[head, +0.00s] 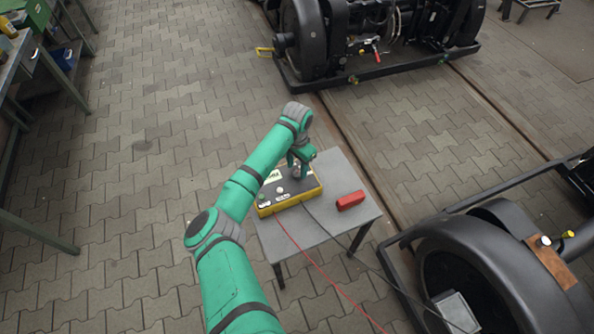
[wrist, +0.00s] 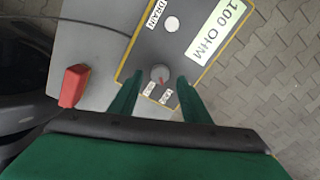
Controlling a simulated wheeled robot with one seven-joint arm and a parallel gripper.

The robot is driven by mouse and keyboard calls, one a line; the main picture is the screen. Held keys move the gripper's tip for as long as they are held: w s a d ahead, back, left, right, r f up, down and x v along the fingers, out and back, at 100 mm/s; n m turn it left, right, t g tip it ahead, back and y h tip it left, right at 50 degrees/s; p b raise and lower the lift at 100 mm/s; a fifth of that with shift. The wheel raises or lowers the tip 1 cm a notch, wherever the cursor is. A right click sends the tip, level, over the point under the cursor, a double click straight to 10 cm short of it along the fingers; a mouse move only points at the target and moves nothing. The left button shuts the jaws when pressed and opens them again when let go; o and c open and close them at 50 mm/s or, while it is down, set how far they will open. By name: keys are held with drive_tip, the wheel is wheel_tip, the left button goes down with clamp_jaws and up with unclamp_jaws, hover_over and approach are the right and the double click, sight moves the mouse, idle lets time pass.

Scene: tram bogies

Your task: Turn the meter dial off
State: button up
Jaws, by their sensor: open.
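The meter is a flat box with a grey top and yellow edges (head: 300,198) on a small grey table. My gripper (head: 297,170) is over the meter. In the wrist view my gripper (wrist: 160,77) is open, one finger on each side of the dial. I cannot tell whether either finger touches it. In the head view the gripper mostly hides the dial.
A red block (head: 350,200) lies on the table (head: 330,225) right of the meter. A red cable (head: 308,258) and a dark cable (head: 345,238) run off the table. Black bogies stand behind (head: 340,40) and at lower right (head: 490,260). A workbench (head: 15,55) is at left.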

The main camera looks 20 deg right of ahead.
sight(297, 176)
drive_tip(key=shift+f, duration=1.3)
drive_tip(key=shift+c, duration=0.3)
drive_tip(key=c, duration=1)
drive_tip(key=shift+n, duration=0.4)
drive_tip(key=n, duration=0.4)
drive_tip(key=shift+s+d, duration=0.1)
drive_tip(key=shift+n, duration=2)
